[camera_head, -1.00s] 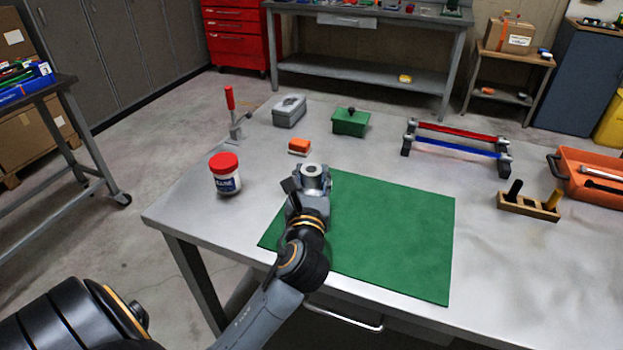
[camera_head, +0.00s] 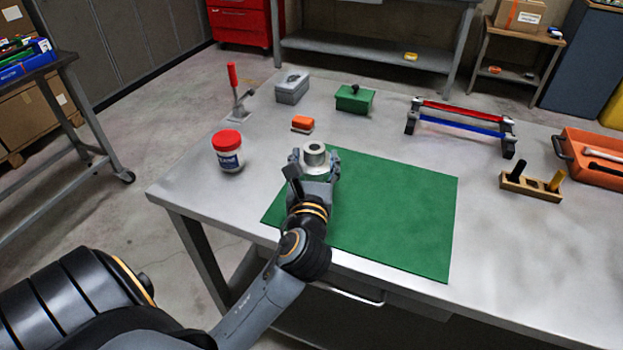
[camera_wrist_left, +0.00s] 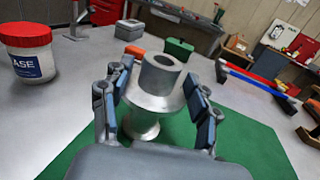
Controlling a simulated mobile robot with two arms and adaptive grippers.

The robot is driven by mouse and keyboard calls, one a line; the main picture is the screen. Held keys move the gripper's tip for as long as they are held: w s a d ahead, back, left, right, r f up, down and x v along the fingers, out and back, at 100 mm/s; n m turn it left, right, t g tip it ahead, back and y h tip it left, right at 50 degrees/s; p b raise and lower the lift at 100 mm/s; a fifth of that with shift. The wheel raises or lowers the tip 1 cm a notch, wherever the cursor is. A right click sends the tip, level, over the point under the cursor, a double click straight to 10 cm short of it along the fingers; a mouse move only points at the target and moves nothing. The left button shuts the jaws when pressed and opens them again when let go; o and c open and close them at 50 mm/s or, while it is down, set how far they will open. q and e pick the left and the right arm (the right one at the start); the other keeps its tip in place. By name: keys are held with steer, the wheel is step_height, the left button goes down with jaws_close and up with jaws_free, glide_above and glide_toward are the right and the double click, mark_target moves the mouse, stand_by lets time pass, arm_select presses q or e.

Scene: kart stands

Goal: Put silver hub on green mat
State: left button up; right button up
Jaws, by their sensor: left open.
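The silver hub (camera_head: 314,153) is a flanged cylinder with a hole in its top, and it stands upright at the far left corner of the green mat (camera_head: 400,210). My left gripper (camera_head: 315,161) is open, with one finger on each side of the hub. In the left wrist view the hub (camera_wrist_left: 160,82) sits between the spread fingers (camera_wrist_left: 158,108), with its wide flange close to both. Green mat (camera_wrist_left: 245,145) shows around it. The gripper hides the hub's base in the head view, so I cannot tell exactly how it rests. My right gripper is out of view.
A red-lidded jar (camera_head: 228,150) stands left of the hub, and an orange block (camera_head: 302,124) lies just behind it. A grey box (camera_head: 292,88), green box (camera_head: 354,98) and red-blue rack (camera_head: 460,120) stand farther back. Most of the mat is clear.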

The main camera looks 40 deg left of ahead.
arm_select(q)
steer(key=v, duration=0.9)
steer(key=shift+s+d, duration=0.25)
steer(key=shift+s, duration=0.1)
